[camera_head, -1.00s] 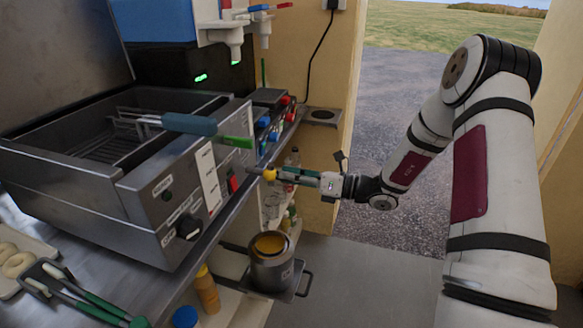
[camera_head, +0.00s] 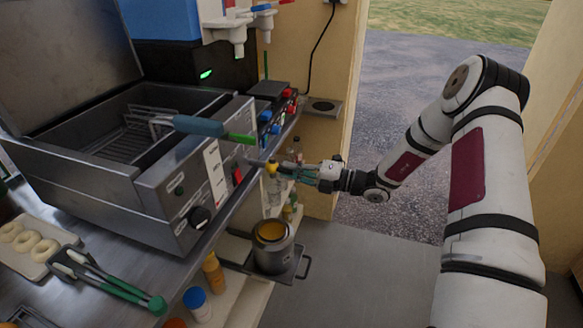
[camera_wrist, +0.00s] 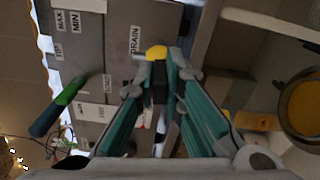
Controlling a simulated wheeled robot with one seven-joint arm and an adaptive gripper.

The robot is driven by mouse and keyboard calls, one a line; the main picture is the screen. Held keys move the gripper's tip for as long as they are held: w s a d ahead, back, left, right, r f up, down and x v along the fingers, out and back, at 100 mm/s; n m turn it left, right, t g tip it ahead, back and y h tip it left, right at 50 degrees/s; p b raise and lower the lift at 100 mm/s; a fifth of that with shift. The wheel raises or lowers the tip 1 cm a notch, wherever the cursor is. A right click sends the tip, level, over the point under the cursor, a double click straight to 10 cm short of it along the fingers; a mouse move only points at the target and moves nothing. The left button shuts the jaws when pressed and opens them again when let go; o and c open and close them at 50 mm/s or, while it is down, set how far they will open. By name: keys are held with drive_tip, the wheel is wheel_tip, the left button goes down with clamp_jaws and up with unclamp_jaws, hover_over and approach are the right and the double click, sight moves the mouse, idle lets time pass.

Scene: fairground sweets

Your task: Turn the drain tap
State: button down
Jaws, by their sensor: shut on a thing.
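The fryer (camera_head: 160,200) is a steel box on the counter at left. Its drain tap shows as a yellow knob (camera_head: 272,167) at the front, past the red switch. In the wrist view the yellow knob (camera_wrist: 157,52) sits at my fingertips beside a label reading DRAIN. My gripper (camera_head: 288,170) reaches in from the right and is shut on the tap; in the wrist view its teal fingers (camera_wrist: 158,80) converge there. The fingers hide most of the tap's lever. A steel pot (camera_head: 273,255) with yellow liquid stands below.
A basket handle (camera_head: 205,127), blue with a green end, juts out above the tap. Tongs (camera_head: 110,285) and a tray of rings (camera_head: 25,250) lie on the counter. Bottles (camera_head: 213,272) stand on the shelf below. The floor at right is open.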

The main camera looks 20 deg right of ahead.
drive_tip(key=shift+d+f+m, duration=0.1)
drive_tip(key=shift+m, duration=0.7)
drive_tip(key=c, duration=1.7)
unclamp_jaws()
drive_tip(key=v, duration=1.2)
